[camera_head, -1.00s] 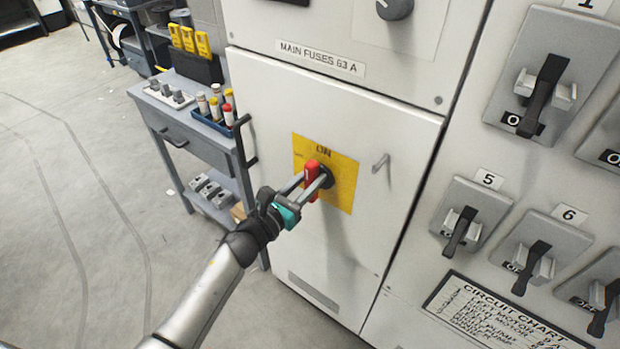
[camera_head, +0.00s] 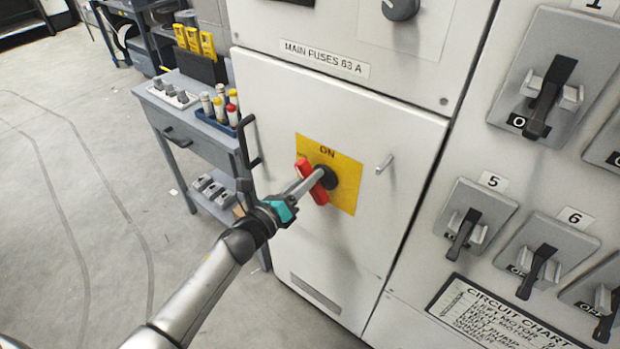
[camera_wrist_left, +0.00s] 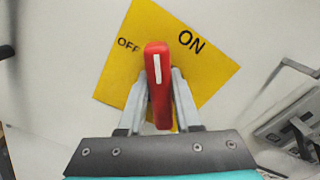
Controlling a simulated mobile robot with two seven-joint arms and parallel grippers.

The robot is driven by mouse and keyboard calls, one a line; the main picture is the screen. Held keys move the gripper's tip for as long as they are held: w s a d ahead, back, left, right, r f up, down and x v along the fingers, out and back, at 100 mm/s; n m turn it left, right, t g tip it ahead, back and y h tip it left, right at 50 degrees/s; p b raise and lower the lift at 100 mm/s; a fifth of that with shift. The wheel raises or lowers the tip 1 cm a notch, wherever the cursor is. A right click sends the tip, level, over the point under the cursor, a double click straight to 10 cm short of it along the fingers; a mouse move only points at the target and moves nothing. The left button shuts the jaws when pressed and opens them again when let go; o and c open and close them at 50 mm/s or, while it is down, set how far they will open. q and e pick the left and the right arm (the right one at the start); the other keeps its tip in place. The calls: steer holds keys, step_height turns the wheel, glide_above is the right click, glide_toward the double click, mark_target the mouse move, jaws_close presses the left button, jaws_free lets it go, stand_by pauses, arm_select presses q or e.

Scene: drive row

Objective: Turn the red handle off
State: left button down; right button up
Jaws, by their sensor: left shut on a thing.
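The red handle (camera_head: 311,182) sits on a yellow plate (camera_head: 346,186) on the white cabinet door. In the head view it is tilted, its upper end leaning left. The plate reads ON at the top, and the left wrist view also shows OFF on its left part. My left gripper (camera_head: 305,187) is shut on the red handle, one finger on each side. In the left wrist view the handle (camera_wrist_left: 157,80) stands between the fingers, its white line pointing between OFF and ON. My right gripper is not in view.
Grey breaker switches (camera_head: 473,222) line the panel at right. The floor at left is clear.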

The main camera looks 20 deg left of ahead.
arm_select(q)
steer(key=n, duration=0.3)
steer(key=f+n, duration=0.1)
steer(key=n, duration=0.1)
steer(key=shift+w+a+n, duration=0.15)
steer(key=shift+a+n, duration=0.15)
steer(key=shift+a, duration=0.05)
steer(key=n, duration=0.2)
steer(key=f+n, duration=0.1)
steer(key=n, duration=0.1)
steer(key=shift+a+n, duration=0.1)
steer(key=shift+n, duration=0.3)
steer(key=c, duration=0.6)
jaws_free()
steer(key=v, duration=1.5)
steer(key=shift+p, duration=0.35)
